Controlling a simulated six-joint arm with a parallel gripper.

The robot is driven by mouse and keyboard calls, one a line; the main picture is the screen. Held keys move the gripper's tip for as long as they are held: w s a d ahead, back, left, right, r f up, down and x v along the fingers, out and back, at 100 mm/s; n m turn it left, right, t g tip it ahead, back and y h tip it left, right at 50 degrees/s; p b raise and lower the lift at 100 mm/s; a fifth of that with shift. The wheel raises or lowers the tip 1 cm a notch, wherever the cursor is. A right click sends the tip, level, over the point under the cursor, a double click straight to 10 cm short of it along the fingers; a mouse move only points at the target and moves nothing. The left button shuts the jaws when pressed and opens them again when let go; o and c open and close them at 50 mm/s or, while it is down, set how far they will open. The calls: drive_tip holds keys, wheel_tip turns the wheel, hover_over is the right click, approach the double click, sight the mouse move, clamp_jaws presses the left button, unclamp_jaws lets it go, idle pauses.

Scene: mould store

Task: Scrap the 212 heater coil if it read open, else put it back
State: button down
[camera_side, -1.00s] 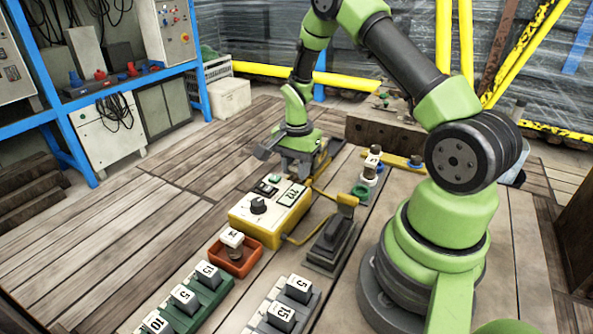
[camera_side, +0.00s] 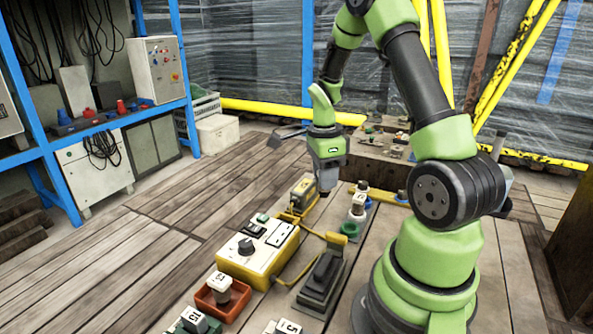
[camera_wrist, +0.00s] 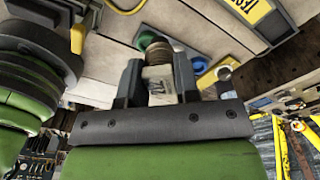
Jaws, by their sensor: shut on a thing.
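My gripper (camera_side: 326,186) is raised over the deck behind the yellow tester (camera_side: 262,250). In the wrist view my gripper (camera_wrist: 158,84) is shut on a coil: a pale tagged block with brown windings (camera_wrist: 160,52) beyond it. I cannot read its number surely. The tester has a dial and a display (camera_side: 280,236); its reading is not legible. A yellow and grey fixture (camera_side: 302,194) stands behind the tester, left of my gripper. A red tray (camera_side: 207,302) with a white-tagged piece (camera_side: 221,283) sits in front of the tester.
A tagged piece (camera_side: 357,206) stands near a green ring (camera_side: 349,229). Tagged blocks show at the bottom edge. A wooden box (camera_side: 368,154) with small things stands behind.

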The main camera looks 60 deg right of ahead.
drive_tip(key=shift+s+d+f+m, duration=0.25)
drive_tip(key=shift+s+f+m, duration=1.4)
drive_tip(key=shift+m, duration=0.35)
drive_tip(key=shift+s+d+f+m, duration=0.2)
drive_tip(key=shift+s+f+m, duration=1.2)
drive_tip(key=shift+f+m, duration=0.45)
drive_tip(key=shift+f, duration=0.6)
drive_tip(key=shift+c, duration=1.8)
unclamp_jaws()
wheel_tip(320, 180, up, 8)
drive_tip(key=shift+f, duration=0.25)
